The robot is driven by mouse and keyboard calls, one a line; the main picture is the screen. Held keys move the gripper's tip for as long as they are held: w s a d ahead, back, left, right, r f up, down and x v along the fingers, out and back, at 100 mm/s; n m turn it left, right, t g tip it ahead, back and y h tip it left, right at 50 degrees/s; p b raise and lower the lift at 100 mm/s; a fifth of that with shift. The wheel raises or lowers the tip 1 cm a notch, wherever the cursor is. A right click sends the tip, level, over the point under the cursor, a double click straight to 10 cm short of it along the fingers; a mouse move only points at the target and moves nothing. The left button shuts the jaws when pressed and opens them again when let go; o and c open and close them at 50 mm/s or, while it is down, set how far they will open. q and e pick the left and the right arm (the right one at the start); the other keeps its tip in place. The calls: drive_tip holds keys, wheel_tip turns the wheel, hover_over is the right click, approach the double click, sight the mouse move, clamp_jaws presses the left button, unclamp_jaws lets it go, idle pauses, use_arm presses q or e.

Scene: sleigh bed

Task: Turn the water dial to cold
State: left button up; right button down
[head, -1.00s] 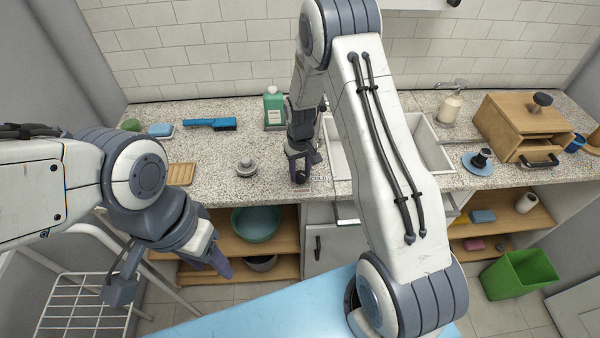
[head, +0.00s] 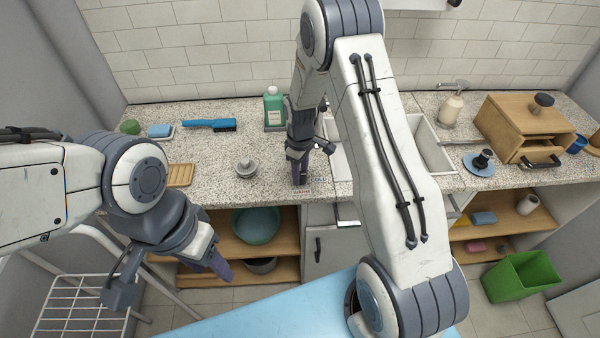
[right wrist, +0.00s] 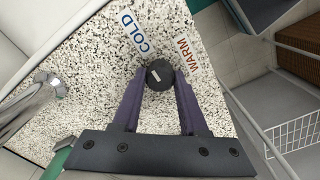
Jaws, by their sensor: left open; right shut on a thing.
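The water dial (right wrist: 160,75) is a small round black knob with a short white mark, on the speckled counter. In the right wrist view, the blue COLD label (right wrist: 135,33) is above left of it and the brown WARM label (right wrist: 187,57) to its right. The white mark slants toward the upper left, roughly to the COLD side. My right gripper (right wrist: 160,84) is shut on the dial, one purple finger on each side. In the head view, my right gripper (head: 300,182) points down at the counter's front edge and hides the dial. My left gripper (head: 218,266) hangs open and empty at lower left.
The sink (head: 432,145) is right of my right gripper, partly behind my arm. A green bottle (head: 273,108) stands behind the gripper and a metal stopper-like piece (head: 246,168) to its left. A metal faucet (right wrist: 35,95) shows left in the wrist view.

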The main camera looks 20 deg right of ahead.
drive_tip(key=shift+w+r, duration=0.1)
idle(0.3)
drive_tip(key=shift+c, duration=2.2)
unclamp_jaws()
wheel_tip(320, 180, up, 10)
drive_tip(key=b, duration=0.1)
drive_tip(key=shift+r+b, duration=0.2)
drive_tip(key=shift+b, duration=0.15)
